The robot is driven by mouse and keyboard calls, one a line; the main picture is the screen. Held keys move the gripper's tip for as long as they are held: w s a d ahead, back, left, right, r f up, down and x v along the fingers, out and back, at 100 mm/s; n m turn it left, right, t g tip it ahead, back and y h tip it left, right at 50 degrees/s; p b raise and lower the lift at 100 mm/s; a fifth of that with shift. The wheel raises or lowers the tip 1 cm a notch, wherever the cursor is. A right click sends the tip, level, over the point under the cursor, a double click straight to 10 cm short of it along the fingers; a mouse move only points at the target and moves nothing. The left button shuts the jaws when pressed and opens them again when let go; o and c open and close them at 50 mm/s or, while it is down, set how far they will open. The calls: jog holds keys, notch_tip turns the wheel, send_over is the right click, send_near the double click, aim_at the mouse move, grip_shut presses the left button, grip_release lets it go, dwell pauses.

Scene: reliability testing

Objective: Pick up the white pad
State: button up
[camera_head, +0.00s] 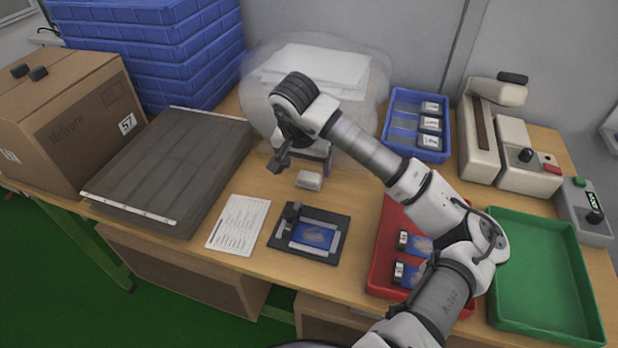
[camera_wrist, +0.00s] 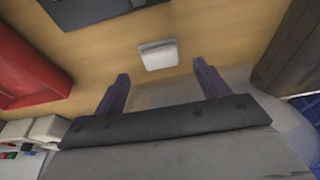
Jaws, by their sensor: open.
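The white pad (camera_head: 309,180) is a small, thick pale block lying flat on the wooden table, behind the black fixture. It also shows in the wrist view (camera_wrist: 159,54), just beyond my fingertips and between their lines. My gripper (camera_head: 301,163) hangs over the table just behind the pad. In the wrist view, its two dark fingers (camera_wrist: 160,82) are spread apart with nothing between them. The pad does not appear to be touched by either finger.
The black fixture (camera_head: 276,240) with a blue card is in front of the pad, beside a paper sheet (camera_head: 239,224). A red tray (camera_head: 383,262) stands to the right, a blue bin (camera_head: 396,150) behind it. A cloudy bag with white sheets (camera_head: 262,112) lies behind my gripper.

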aim_at(309, 175)
jog(key=shift+p+x, duration=0.8)
jog(key=shift+x, duration=1.7)
jog(key=shift+w, duration=0.15)
jog(key=c, duration=0.9)
jog(key=shift+c, duration=0.2)
jog(key=shift+r, duration=0.15)
notch_tip(309, 175, up, 20)
jog(key=b, duration=0.2)
jog(key=shift+b, duration=0.4)
jog(key=shift+c, duration=1.4)
jog(key=o, duration=0.5)
jog(key=shift+c, duration=1.3)
